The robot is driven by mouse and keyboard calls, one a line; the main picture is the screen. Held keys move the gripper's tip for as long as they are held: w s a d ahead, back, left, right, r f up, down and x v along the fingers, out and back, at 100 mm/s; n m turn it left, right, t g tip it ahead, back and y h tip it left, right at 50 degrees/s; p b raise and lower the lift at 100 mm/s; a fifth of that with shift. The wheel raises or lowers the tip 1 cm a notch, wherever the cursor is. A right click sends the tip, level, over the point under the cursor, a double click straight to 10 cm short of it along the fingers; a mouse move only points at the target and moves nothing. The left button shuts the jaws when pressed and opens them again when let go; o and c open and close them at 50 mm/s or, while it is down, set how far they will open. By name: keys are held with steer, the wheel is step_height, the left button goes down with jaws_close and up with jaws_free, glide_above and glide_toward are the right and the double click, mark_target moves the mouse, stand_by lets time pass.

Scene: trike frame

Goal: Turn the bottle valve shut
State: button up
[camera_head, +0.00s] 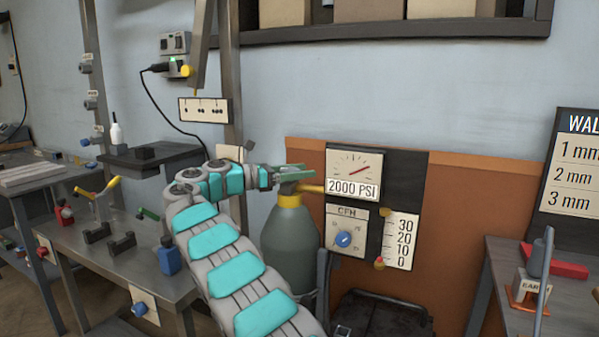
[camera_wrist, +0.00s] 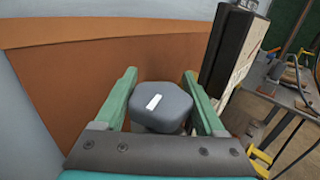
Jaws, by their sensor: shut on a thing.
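My gripper (camera_head: 292,172) has green fingers and reaches the bottle top from the left. In the wrist view my gripper (camera_wrist: 162,100) has one finger on each side of the knob, shut on it. In the head view the fingers mostly hide the knob. A yellow fitting (camera_head: 310,188) runs from the bottle neck toward the panel.
The gauge panel (camera_head: 354,147) right of the bottle shows a needle dial, 2000 PSI, a blue CFH knob (camera_head: 343,239) and a 0 to 30 scale (camera_head: 401,240). A workbench (camera_head: 145,278) stands left, another bench (camera_head: 511,262) right. An orange-brown wall board (camera_head: 470,220) is behind.

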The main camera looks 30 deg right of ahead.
steer(key=shift+s+r+m+g, duration=0.15)
steer(key=shift+m+g, duration=0.25)
steer(key=shift+g, duration=0.3)
stand_by(0.3)
steer(key=o, duration=1.3)
steer(key=shift+o, duration=0.2)
steer(key=shift+a, duration=0.1)
